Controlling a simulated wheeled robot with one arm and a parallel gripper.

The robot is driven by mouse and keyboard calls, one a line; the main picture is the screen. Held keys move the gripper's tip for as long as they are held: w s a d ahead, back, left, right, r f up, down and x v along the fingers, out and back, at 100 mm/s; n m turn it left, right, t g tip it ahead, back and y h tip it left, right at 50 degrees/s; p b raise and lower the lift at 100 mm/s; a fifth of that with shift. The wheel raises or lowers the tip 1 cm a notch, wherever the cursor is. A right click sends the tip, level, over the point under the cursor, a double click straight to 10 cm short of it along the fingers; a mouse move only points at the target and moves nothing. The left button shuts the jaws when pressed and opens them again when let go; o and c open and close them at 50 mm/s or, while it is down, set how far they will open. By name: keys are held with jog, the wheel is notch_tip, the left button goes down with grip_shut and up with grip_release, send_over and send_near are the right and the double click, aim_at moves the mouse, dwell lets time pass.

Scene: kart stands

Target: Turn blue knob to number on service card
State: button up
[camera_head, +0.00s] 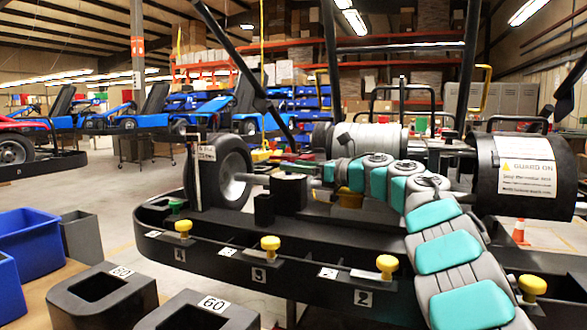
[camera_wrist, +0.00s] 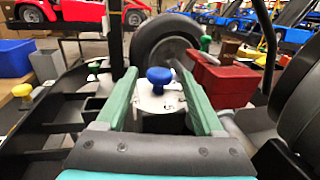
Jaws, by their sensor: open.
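A blue knob (camera_wrist: 159,79) stands on a pale plate (camera_wrist: 157,104) in the wrist view. My gripper (camera_wrist: 156,70) is open, with one green finger on each side of the knob and visible gaps between. In the head view I cannot make out the blue knob; my arm covers the area around it. A small white card (camera_head: 207,153) with dark print stands on a post in front of the wheel; its print is too small to read surely, and I cannot tell whether it is the service card.
Yellow knobs (camera_head: 270,243) line the kart's black front rail (camera_head: 220,236) beside number tags. A kart wheel (camera_head: 222,170) stands behind the rail. A red box (camera_wrist: 222,82) is close right of my gripper. Black blocks (camera_head: 104,296) and a blue bin (camera_head: 30,240) are at lower left.

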jog(key=b+v, duration=0.1)
jog(key=v, duration=0.5)
jog(key=shift+s+d+b, duration=0.2)
jog(key=shift+b, duration=0.1)
